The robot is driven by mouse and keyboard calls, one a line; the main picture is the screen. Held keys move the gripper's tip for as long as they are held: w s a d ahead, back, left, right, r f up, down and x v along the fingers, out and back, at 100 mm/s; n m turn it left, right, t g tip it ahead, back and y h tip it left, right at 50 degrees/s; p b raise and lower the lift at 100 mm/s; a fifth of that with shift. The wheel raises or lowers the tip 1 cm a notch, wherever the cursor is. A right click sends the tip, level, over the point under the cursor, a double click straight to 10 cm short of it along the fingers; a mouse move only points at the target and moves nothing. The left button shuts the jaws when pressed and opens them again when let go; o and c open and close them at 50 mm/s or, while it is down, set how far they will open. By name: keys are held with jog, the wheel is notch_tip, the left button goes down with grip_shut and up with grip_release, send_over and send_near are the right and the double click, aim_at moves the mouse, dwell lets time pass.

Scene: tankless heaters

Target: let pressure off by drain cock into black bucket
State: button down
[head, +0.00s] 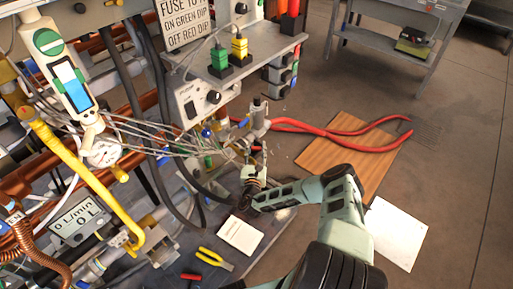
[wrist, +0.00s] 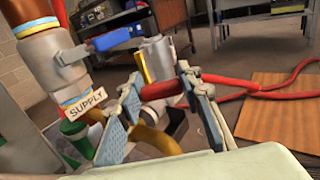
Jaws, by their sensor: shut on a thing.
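My gripper (wrist: 160,112) has its two blue-padded fingers on either side of a dark red part (wrist: 176,101), in the wrist view. That part meets a silver fitting (wrist: 155,60); I cannot tell whether it is the drain cock's handle. A brass curved piece (wrist: 155,143) shows below, between the fingers. In the head view my gripper (head: 252,180) is low beside the pipework, its jaws partly hidden by cables and fittings. I cannot make out the black bucket for certain in either view.
A pipe tagged SUPPLY (wrist: 84,104) with a blue lever (wrist: 113,38) stands left of the fingers. Thin grey cables (head: 185,135) cross near my gripper. Red hoses (head: 335,130) and a wooden board (head: 345,150) lie on the floor. Open floor (head: 460,180) lies right.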

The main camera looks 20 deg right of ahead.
jog(key=shift+f, duration=0.1)
jog(key=c, duration=1.4)
grip_release()
jog(key=shift+o, duration=0.2)
jog(key=v, duration=1.2)
